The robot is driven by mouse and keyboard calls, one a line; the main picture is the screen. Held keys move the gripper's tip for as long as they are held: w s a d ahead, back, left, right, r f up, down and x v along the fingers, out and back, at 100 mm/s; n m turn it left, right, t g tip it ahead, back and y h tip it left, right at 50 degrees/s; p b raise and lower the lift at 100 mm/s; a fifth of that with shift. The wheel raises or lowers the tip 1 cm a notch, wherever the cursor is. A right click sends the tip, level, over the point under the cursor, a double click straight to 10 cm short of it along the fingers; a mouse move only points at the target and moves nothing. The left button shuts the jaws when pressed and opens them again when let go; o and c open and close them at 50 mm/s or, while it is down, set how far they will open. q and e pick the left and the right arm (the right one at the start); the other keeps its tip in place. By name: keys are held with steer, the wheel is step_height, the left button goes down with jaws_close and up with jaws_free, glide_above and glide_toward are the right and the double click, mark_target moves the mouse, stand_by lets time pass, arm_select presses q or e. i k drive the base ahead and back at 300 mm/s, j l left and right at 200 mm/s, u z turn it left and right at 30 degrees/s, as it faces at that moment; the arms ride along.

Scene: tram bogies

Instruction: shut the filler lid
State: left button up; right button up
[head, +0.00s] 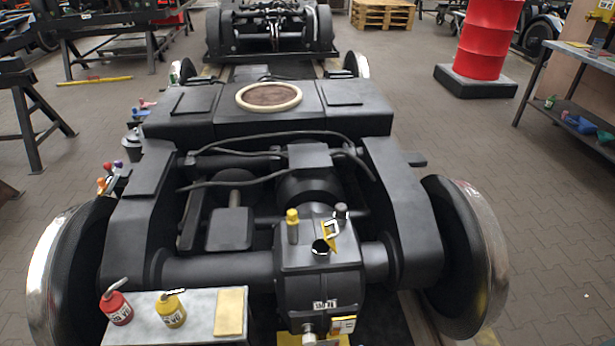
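A black gearbox housing (318,275) sits in the middle of the bogie, close to me. On its top a short round filler neck (320,247) shows a dark opening. A yellow lid-like piece (329,233) with a black-and-white mark stands tilted up at the back right of this neck, so the filler looks open. The hinge is too small to make out. A yellow-capped stub (292,222) stands to the left of the neck, and a grey capped stub (341,212) stands behind it to the right. Neither of my grippers is in view.
A grey bench (200,325) at front left holds a red can (116,303), a yellow can (173,310) and a yellow cloth-like pad (230,312). Wheels (465,255) flank the bogie. Dark hoses (250,177) cross behind the gearbox.

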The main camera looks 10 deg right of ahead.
mark_target(329, 237)
steer(key=i+l+u, duration=0.25)
steer(key=i+l, duration=0.2)
steer(key=l, duration=0.35)
steer(key=i+l+u, duration=0.15)
steer(key=l, duration=0.25)
